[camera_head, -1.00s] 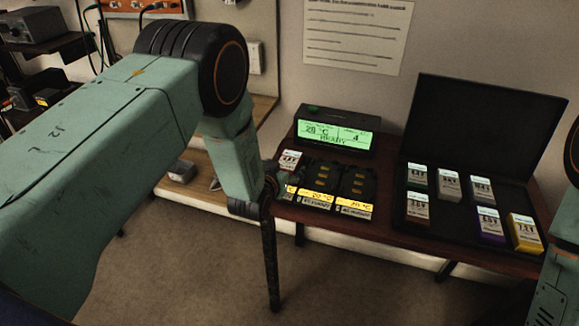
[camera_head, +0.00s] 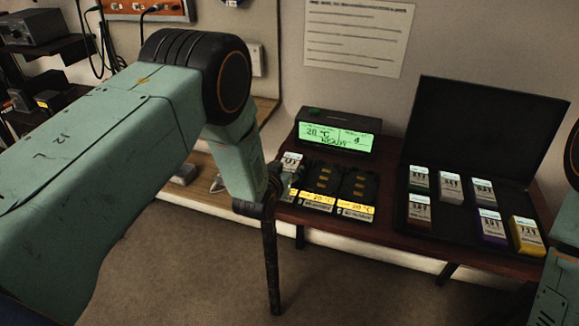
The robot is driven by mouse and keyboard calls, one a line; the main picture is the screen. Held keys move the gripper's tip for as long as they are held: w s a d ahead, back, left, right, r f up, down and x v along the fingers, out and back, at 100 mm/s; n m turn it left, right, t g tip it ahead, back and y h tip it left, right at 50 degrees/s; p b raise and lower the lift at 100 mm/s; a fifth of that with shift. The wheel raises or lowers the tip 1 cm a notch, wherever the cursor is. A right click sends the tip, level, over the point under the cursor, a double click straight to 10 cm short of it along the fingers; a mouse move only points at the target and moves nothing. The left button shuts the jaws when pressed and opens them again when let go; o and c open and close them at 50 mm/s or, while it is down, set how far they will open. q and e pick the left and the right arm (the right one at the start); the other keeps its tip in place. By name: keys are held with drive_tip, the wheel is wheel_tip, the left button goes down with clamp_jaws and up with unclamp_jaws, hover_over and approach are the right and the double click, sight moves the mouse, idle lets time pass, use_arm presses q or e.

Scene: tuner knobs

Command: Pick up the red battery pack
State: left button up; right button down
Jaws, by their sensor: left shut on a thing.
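A battery pack with a white label top (camera_head: 292,161) stands at the left end of the charger (camera_head: 341,187). Its body looked dark red a second ago; now little of its colour shows. My left gripper (camera_head: 280,183) is at this pack and shut on it, though my own arm hides much of the fingers. I cannot tell whether the pack is clear of the charger. A dark reddish-brown pack (camera_head: 418,211) stands at the front left of the open black case (camera_head: 478,128). My right gripper is out of view.
The case also holds green, grey, purple (camera_head: 490,226) and yellow packs (camera_head: 525,236). A green-lit display (camera_head: 336,136) stands behind the charger. Two charger bays look empty. Part of my right arm shows at the right edge.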

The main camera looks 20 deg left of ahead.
use_arm(q)
drive_tip(key=c, duration=0.3)
drive_tip(key=shift+r, duration=0.15)
